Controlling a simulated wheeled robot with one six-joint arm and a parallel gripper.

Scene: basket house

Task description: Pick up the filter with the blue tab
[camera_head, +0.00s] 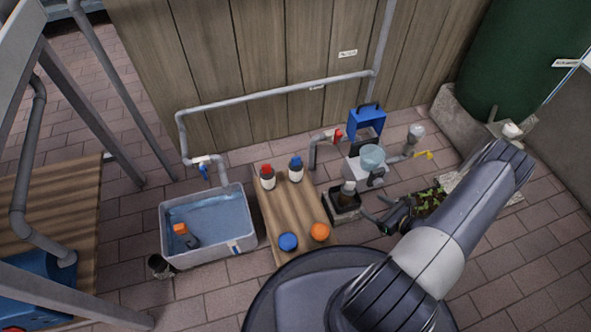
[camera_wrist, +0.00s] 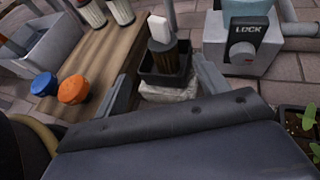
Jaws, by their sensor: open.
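No filter with a clearly blue tab shows. A dark ribbed filter (camera_wrist: 172,52) with a pale tab stands upright in a small black square holder (camera_wrist: 155,80); it also shows in the head view (camera_head: 348,188). Another grey filter (camera_head: 191,240) with an orange tab leans in the water basin (camera_head: 252,238). My gripper (camera_wrist: 168,85) is open and empty, its two fingers apart at either side of the holder in the wrist view. In the head view my gripper (camera_head: 378,214) is just right of the holder, partly hidden by my arm.
A wooden bench (camera_head: 285,215) holds a red-capped bottle (camera_head: 267,178), a blue-capped bottle (camera_head: 296,170), a blue round piece (camera_head: 288,242) and an orange one (camera_head: 320,232). A grey unit marked LOCK (camera_wrist: 238,55) stands right of the holder. A planter (camera_wrist: 300,130) is at right.

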